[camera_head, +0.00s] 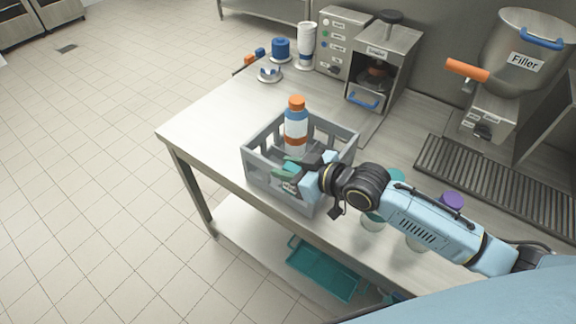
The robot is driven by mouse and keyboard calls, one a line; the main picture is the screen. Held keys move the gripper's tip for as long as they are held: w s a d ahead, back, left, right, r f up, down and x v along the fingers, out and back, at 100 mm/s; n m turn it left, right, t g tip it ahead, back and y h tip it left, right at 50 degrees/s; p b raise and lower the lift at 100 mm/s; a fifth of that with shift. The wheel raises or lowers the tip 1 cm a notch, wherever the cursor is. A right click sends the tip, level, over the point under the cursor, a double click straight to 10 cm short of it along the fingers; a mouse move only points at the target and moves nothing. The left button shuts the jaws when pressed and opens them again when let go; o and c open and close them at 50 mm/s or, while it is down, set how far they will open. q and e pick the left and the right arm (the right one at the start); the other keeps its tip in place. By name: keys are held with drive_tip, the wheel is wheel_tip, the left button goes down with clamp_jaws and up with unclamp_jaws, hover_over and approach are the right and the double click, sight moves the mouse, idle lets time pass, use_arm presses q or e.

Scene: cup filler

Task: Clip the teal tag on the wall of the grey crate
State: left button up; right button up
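The grey crate (262,178) stands on the steel table and holds a bottle (296,126) with an orange cap and a blue and orange label. My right gripper (288,172) reaches from the right over the crate, with its fingers low at the crate's near side. A small teal piece, seemingly the teal tag (290,166), shows at the fingertips, partly covered by them. I cannot tell whether the fingers are closed on it or whether it touches the crate wall. My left gripper is not in view.
Cups with teal and purple lids (451,201) stand beneath and beside my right arm. A sealer machine (385,60), the filler (520,60) and a slatted drip grate (500,180) line the back. A teal tray (322,270) lies on the lower shelf. The table left of the crate is clear.

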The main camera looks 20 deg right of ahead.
drive_tip(key=o, duration=0.3)
drive_tip(key=shift+o, duration=0.2)
drive_tip(key=v, duration=1.3)
drive_tip(key=shift+s+r, duration=0.2)
